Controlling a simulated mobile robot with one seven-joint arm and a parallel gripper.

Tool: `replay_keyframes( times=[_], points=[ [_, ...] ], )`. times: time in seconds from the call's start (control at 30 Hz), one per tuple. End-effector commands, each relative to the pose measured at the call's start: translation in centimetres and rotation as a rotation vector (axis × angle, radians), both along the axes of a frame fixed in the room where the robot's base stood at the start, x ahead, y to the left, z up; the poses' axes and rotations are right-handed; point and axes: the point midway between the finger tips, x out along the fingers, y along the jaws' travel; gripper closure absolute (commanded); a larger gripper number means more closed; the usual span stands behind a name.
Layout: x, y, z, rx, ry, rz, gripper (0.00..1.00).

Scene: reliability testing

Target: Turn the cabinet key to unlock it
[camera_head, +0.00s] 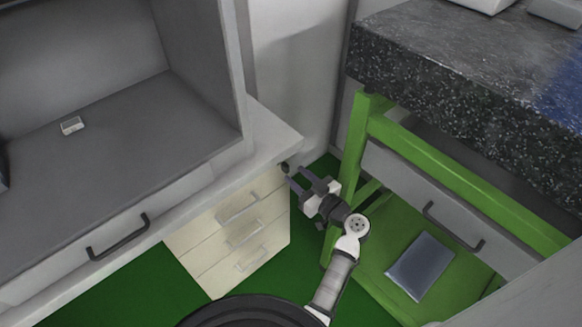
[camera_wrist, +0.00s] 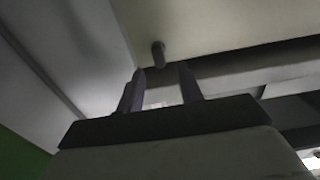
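The cream drawer cabinet (camera_head: 262,243) stands under the left desk, its drawer handles facing the room. A small dark key or knob (camera_head: 285,168) shows at its upper right corner, just under the desk edge; its exact shape is too small to tell. In the wrist view a short dark stub (camera_wrist: 158,54), which looks like this key, sticks out from a pale surface. My gripper (camera_head: 297,176) is close to it, fingers pointing up and left. In the wrist view my gripper (camera_wrist: 161,70) is open and empty, with the stub just beyond the gap between its fingertips.
The desk top (camera_head: 262,135) overhangs the cabinet closely. A green-framed workbench (camera_head: 360,135) with a speckled dark top stands close to the right of my arm. A blue-grey flat object (camera_head: 420,265) lies on its lower shelf. Green floor (camera_head: 125,290) is open at the front left.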

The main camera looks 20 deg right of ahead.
Motion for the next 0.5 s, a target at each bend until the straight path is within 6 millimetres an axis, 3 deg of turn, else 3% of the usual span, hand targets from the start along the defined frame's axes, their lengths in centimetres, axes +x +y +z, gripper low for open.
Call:
replay_keyframes(
  times=[0.2, 0.5],
  points=[
    [2.6, 0.9, 0.1, -0.001, 0.000, 0.001, 0.64],
    [3.2, 1.2, 0.0, -0.001, 0.001, 0.000, 0.64]
  ],
)
